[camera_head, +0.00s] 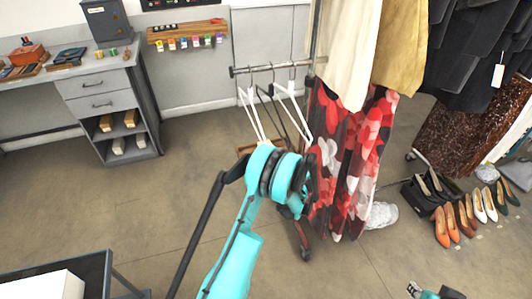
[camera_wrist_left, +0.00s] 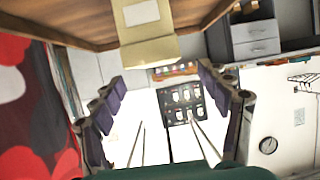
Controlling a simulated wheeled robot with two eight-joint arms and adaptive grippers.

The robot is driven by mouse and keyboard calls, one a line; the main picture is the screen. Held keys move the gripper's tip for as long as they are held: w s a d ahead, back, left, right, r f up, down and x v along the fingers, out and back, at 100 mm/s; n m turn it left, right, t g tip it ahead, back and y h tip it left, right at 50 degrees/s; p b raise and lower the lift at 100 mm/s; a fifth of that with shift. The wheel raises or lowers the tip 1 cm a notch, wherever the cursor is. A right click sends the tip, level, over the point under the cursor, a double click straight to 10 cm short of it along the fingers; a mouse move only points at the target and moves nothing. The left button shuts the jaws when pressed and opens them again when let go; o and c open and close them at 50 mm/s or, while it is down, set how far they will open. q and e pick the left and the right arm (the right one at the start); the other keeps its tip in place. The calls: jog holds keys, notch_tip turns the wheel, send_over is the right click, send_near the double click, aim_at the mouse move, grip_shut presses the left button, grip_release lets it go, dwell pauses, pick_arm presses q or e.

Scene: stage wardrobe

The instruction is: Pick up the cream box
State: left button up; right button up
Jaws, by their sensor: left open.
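The cream box (camera_wrist_left: 150,50) shows at the top of the left wrist view, against a brown wooden board (camera_wrist_left: 75,28), with a pale label on one face. My left gripper (camera_wrist_left: 160,80) is open and empty, its dark padded fingers spread on both sides of the view. The box lies ahead of the gap between the fingers, apart from them. In the head view my teal left arm reaches to the clothes rack, and its wrist hides the gripper and the box. A small part of my right arm (camera_head: 428,292) shows at the bottom edge; its jaw state is unclear.
A red floral dress (camera_head: 345,165) hangs close right of my left wrist. White hangers (camera_head: 248,112) hang from the rack rail (camera_head: 262,68) beside it. Shoes (camera_head: 470,215) stand at right. A drawer desk (camera_head: 100,95) is at left. A white box (camera_head: 45,287) sits at lower left.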

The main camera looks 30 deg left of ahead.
pick_arm(q)
jog(key=b+x, duration=0.3)
jog(key=x, duration=0.4)
jog(key=shift+w+a+f, duration=0.1)
jog(key=shift+w+a, duration=0.05)
jog(key=shift+w, duration=0.15)
jog(key=c, duration=1.3)
